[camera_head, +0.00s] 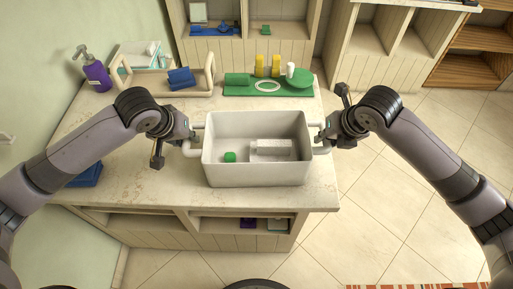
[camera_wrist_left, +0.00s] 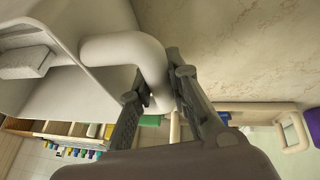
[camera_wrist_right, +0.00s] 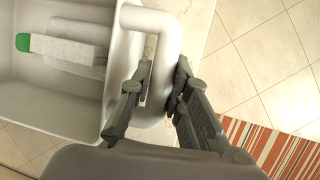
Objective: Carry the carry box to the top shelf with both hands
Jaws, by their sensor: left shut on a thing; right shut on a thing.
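The carry box (camera_head: 257,178) is a white open tub with a looped handle at each end, roughly level over the counter; I cannot tell whether it touches the counter. Inside lie a small green item (camera_head: 230,157) and a white block-like item (camera_head: 272,149). My left gripper (camera_head: 191,140) is shut on the left handle, which shows as a thick white loop (camera_wrist_left: 135,48) in the left wrist view. My right gripper (camera_head: 322,137) is shut on the right handle (camera_wrist_right: 163,45). Which surface is the top shelf is not clear; a cream shelf unit (camera_head: 345,60) stands at the back right.
The marble counter (camera_head: 135,195) holds a purple pump bottle (camera_head: 94,72), a wooden caddy (camera_head: 209,72) with blue items, and a green tray (camera_head: 304,86) with yellow bottles at the back. A low cubby unit (camera_head: 246,53) stands behind. Tiled floor (camera_head: 420,160) is clear at right.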

